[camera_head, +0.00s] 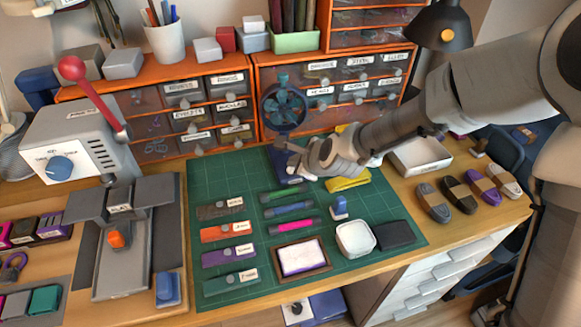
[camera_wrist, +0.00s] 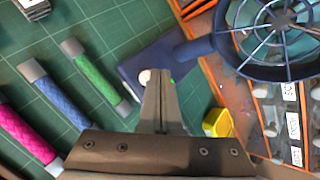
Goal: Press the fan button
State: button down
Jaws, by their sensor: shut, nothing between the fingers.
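The dark blue fan (camera_head: 284,105) stands at the back of the green mat, in front of the orange drawers. Its cage (camera_wrist: 285,40) fills the upper right of the wrist view. Its flat blue base (camera_wrist: 130,68) carries a round white button (camera_wrist: 144,77) and a small green spot (camera_wrist: 172,80). My gripper (camera_head: 294,160) is shut and empty over the base. In the wrist view its fingertips (camera_wrist: 162,74) are just right of the button and overlap the base. I cannot tell whether they touch it. In the head view my gripper hides part of the base, and the button cannot be made out.
Green, blue and pink cord tubes (camera_head: 287,209) lie on the mat in front of the fan. A yellow cloth (camera_head: 348,181) lies to the right of my gripper. The orange drawers (camera_head: 225,148) stand close behind. The mat's front left holds several labelled strips (camera_head: 227,231).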

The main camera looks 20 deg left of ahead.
jog(key=shift+r, duration=0.1)
notch_tip(320, 180, up, 6)
jog(key=p, duration=0.4)
jog(key=shift+p, duration=0.3)
